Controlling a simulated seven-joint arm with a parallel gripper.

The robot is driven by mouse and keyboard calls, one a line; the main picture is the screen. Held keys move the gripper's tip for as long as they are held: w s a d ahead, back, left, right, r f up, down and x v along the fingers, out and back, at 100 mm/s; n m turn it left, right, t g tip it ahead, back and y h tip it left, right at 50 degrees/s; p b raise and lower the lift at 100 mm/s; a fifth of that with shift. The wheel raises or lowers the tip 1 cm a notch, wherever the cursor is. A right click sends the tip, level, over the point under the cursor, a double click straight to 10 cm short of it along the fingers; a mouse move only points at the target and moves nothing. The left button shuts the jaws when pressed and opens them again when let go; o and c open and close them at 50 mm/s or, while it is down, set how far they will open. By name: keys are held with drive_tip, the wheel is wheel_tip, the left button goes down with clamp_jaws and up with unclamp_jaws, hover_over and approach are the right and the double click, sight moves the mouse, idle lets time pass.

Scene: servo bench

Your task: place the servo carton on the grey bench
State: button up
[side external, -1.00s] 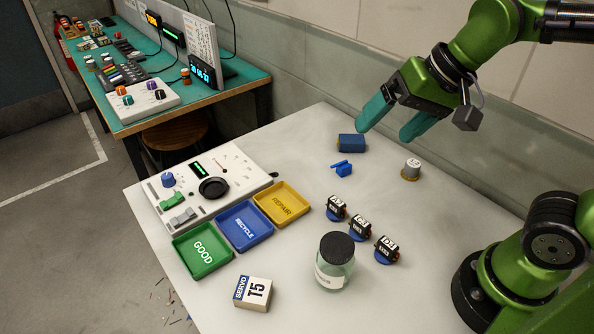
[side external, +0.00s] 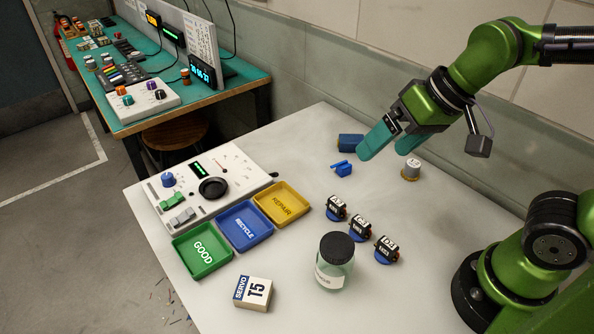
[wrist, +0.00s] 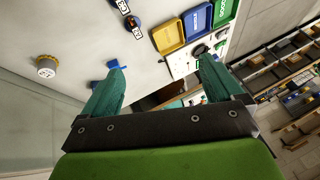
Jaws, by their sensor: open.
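The servo carton, a small white and blue box marked SERVO T5 (side external: 253,292), lies on the grey bench (side external: 300,150) near its front left, in front of the green tray. It does not show in the wrist view. My gripper (side external: 384,152) is open and empty above the far part of the bench, well away from the carton. In the wrist view the two teal fingers of my gripper (wrist: 160,66) are spread apart with nothing held between them.
Green (side external: 202,250), blue (side external: 245,226) and yellow (side external: 282,204) trays stand beside a white control panel (side external: 235,165). A lidded glass jar (side external: 334,262), three servos (side external: 360,228), a metal weight (side external: 411,169), a blue part (side external: 342,169) and a dark blue block (side external: 350,143) stand on the bench.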

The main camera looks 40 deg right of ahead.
drive_tip(key=w+a+f+g, duration=0.2)
drive_tip(key=w+a+g, duration=0.15)
drive_tip(key=a, duration=0.75)
drive_tip(key=m+g+h, duration=0.2)
drive_tip(key=m+h, duration=0.1)
drive_tip(key=m, duration=0.5)
hover_over(254, 284)
drive_tip(key=f, duration=1.4)
drive_tip(key=shift+a, duration=0.25)
drive_tip(key=shift+d+f, duration=0.15)
drive_tip(key=shift+f, duration=1.15)
drive_tip(key=shift+d+f, duration=0.1)
drive_tip(key=shift+f, duration=1.2)
drive_tip(key=shift+c, duration=0.4)
